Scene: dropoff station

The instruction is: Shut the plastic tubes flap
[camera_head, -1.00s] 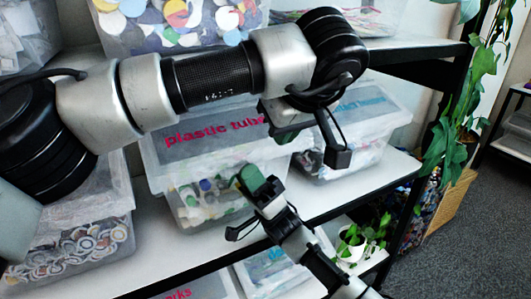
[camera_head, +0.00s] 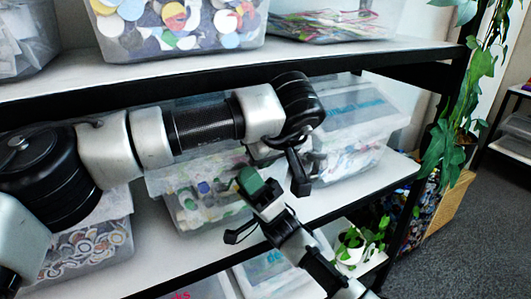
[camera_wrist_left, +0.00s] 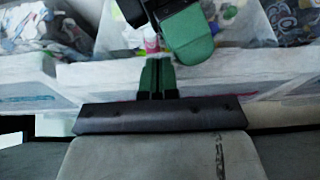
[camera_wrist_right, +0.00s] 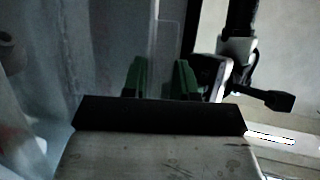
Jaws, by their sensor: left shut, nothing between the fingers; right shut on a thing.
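The plastic tubes box (camera_head: 200,205) is clear and holds small coloured pieces; its pale flap (camera_head: 165,180) shows under my left arm, which hides the label. My left gripper (camera_head: 267,160) is over the box's right part, mostly hidden by its own wrist; in the left wrist view its green fingers (camera_wrist_left: 157,75) are together and empty. My right gripper (camera_head: 250,182) is at the front right of the box. In the right wrist view its fingers (camera_wrist_right: 162,78) stand slightly apart at a thin clear edge. Whether that edge is flap or wall, I cannot tell.
A lidded clear box (camera_head: 350,125) with blue lettering stands close on the right. A box of round pieces (camera_head: 85,250) stands left. The upper shelf (camera_head: 150,75) runs above my left arm. A small potted plant (camera_head: 352,247) is below right.

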